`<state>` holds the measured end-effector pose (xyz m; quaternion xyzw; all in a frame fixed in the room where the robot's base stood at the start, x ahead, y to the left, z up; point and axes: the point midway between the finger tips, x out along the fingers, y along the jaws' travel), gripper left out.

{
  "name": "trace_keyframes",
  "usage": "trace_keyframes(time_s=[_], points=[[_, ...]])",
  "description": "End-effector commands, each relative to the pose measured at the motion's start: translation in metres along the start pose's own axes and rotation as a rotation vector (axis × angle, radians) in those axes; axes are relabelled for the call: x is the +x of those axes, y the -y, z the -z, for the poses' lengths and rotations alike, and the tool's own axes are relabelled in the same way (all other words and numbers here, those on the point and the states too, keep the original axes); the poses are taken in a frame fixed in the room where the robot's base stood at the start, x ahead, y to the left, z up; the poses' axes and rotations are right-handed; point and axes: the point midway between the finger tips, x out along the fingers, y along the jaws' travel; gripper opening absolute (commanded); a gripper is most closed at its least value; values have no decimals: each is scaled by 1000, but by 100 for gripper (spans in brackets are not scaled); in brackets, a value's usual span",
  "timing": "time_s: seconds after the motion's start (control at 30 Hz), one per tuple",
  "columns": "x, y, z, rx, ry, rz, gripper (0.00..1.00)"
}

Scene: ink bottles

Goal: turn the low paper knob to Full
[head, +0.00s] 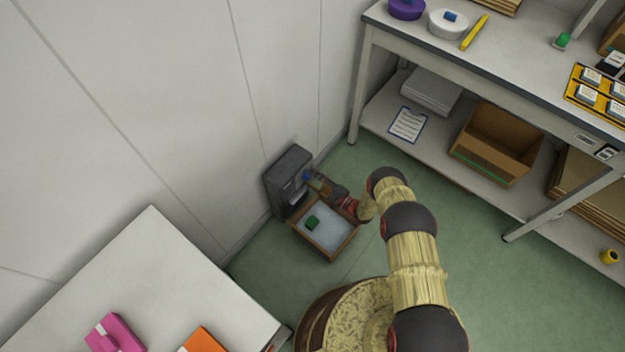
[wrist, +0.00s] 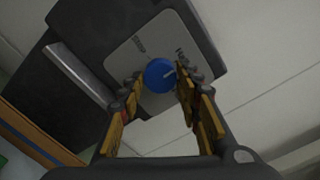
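The low knob is a round blue knob (wrist: 158,77) with a short pale pointer mark on its right half. It sits on a light grey label plate (wrist: 130,55) with two printed words, too blurred and tilted to read surely. The plate is on the dark grey unit (head: 288,172) low against the wall. My gripper (wrist: 161,76) has one fingertip on each side of the knob, very close to it. I cannot tell whether the fingers press on it. In the head view the knob (head: 306,176) shows small at my gripper's tips (head: 314,179).
A brown-rimmed tray (head: 333,254) with a pale bottom and a green object (head: 312,223) lies below my gripper. A white table (head: 150,270) stands at the lower left. A shelved workbench (head: 480,75) stands right, with a cardboard box (head: 497,140) underneath. Green floor lies between.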

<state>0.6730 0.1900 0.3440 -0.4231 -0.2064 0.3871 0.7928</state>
Motion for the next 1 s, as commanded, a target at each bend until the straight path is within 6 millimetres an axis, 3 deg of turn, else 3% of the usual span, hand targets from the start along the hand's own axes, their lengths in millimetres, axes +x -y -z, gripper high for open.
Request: trace_keyframes(time_s=[0.43, 0.77, 1.0], points=[[0, 0, 0, 0, 0, -1, 7], [0, 0, 0, 50, 0, -1, 7], [0, 0, 0, 199, 0, -1, 7]])
